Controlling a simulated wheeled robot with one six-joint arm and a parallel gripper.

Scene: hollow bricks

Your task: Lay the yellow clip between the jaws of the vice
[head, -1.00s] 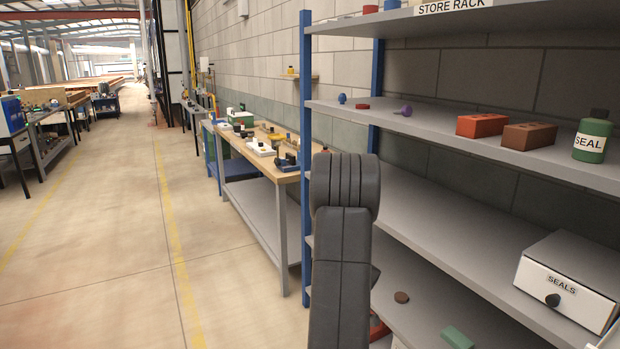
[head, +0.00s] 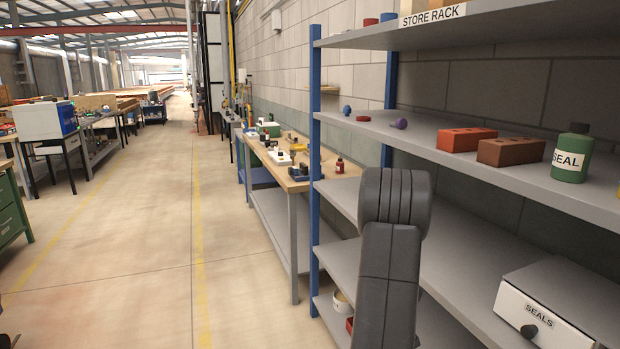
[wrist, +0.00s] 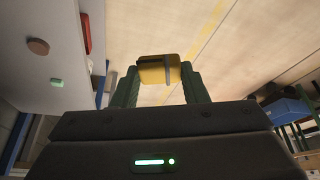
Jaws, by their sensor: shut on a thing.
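In the wrist view, my gripper (wrist: 160,80) is shut on the yellow clip (wrist: 153,72), a small yellow block with a grey strip across it. The clip sits between the dark green fingertips, above the pale floor. In the head view, my dark arm stands in front of the rack and the clip and gripper cannot be seen. A small dark blue item (head: 297,170) stands on the wooden bench beyond the rack; it is too small to tell whether it is the vice.
The store rack (head: 420,133) stands close on the right, with bricks (head: 466,140), a green SEAL bottle (head: 571,155) and a SEALS drawer box (head: 548,308). The wooden bench (head: 325,183) is just beyond. The aisle floor (head: 130,230) is clear; a green cabinet (head: 10,215) stands at left.

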